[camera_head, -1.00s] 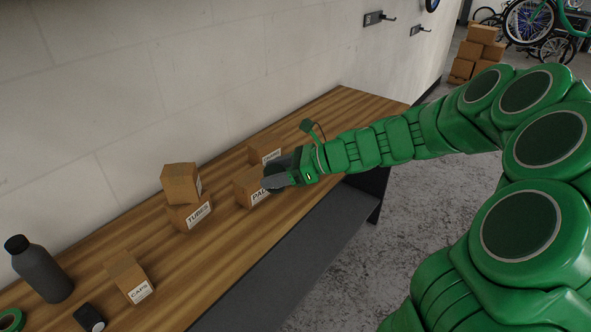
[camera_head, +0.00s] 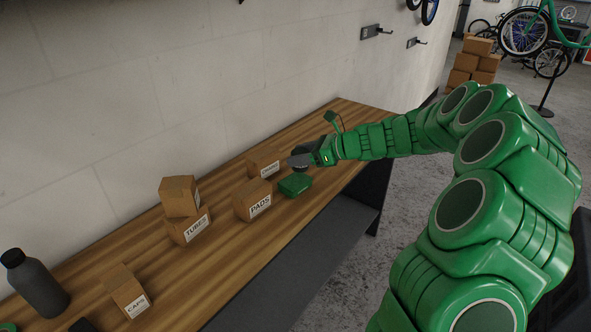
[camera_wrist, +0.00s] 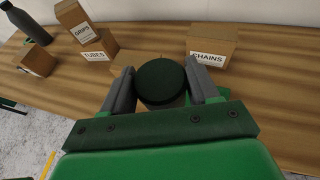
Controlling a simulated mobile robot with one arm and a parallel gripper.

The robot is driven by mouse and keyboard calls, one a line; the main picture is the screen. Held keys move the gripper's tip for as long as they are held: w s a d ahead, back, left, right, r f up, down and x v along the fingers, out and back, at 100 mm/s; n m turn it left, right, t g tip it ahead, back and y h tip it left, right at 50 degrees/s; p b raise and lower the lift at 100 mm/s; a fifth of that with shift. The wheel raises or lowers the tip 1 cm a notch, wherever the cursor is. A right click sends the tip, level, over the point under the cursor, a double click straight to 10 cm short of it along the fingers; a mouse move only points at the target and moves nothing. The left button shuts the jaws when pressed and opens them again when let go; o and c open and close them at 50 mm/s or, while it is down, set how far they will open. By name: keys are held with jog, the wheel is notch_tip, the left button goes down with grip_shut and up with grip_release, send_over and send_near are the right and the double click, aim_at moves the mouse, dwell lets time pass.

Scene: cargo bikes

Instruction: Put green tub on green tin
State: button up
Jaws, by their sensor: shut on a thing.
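My gripper (camera_head: 299,160) is shut on a round dark green tub, which sits between the grey fingers in the wrist view (camera_wrist: 160,82). In the head view the fingers mostly hide the tub. A low, bright green tin (camera_head: 294,185) with a flat top rests on the wooden bench, right of the PADS box and near the front edge. My gripper and the tub are just above and behind the tin in the head picture; the exact gap cannot be told.
The PADS box (camera_head: 253,200) and CHAINS box (camera_head: 263,163) stand close by on the bench (camera_head: 215,255). A box sits on the TUBES box (camera_head: 190,227). The CAPS box (camera_head: 126,291) and a dark bottle (camera_head: 36,285) are farther left. Right of the tin the bench is clear.

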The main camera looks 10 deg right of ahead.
jog(key=w+f, duration=0.3)
jog(key=w, duration=0.1)
jog(key=w+f, duration=0.4)
jog(key=shift+w+a+f, duration=0.15)
jog(key=shift+w+f, duration=0.1)
jog(key=shift+f, duration=1.5)
jog(key=shift+s+f, duration=0.1)
jog(key=shift+f, duration=0.05)
jog(key=o, duration=1.1)
jog(key=shift+r, duration=0.2)
jog(key=v, duration=1.2)
